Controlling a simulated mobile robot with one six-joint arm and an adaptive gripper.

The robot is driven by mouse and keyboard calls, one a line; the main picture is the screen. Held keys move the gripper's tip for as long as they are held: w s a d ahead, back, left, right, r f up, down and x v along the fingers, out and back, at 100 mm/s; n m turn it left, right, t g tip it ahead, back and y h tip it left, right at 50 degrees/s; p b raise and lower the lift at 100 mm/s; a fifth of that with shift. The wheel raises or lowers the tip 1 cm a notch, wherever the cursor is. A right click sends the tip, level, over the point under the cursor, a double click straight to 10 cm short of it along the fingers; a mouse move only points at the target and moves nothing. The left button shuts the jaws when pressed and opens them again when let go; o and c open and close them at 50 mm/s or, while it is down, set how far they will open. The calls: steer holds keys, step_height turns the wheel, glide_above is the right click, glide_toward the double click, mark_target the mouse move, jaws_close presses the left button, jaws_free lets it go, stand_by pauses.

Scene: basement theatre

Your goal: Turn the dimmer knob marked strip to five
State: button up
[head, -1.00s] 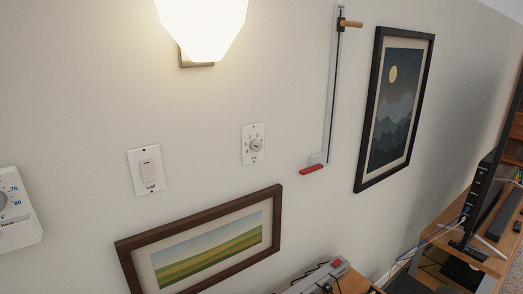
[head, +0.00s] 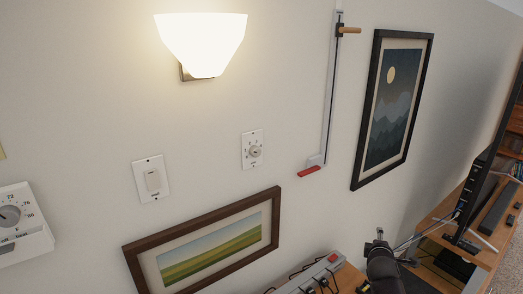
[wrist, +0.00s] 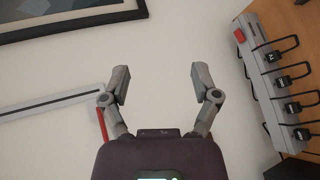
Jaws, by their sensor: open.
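Left of the dial is a rocker switch (head: 152,180); a thermostat (head: 18,220) is farther left. A lit lamp (head: 202,45) is above, a landscape picture (head: 131,254) below. Right are a vertical rail with red end (head: 310,171) and a mountain picture (head: 357,168). A power strip (wrist: 262,85) is nearby.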

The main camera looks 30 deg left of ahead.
steer(key=a+r+n+t+y+p, duration=0.1)
steer(key=a+r+n+t+y, duration=0.15)
steer(key=a+r+n, duration=0.3)
steer(key=n+g+y+p, duration=0.4)
steer(key=n+g+y, duration=0.2)
steer(key=n+y, duration=1.45)
glide_toward(257, 154)
steer(key=s+d+n+h, duration=0.3)
steer(key=d+h, duration=0.1)
steer(key=d, duration=0.1)
steer(key=shift+s+r, duration=0.1)
steer(key=shift+r, duration=0.4)
steer(key=shift+a, duration=0.1)
steer(key=shift+p+x, duration=2.7)
steer(key=shift+x, duration=4.15)
steer(key=shift+f, duration=0.15)
steer(key=shift+c, duration=0.2)
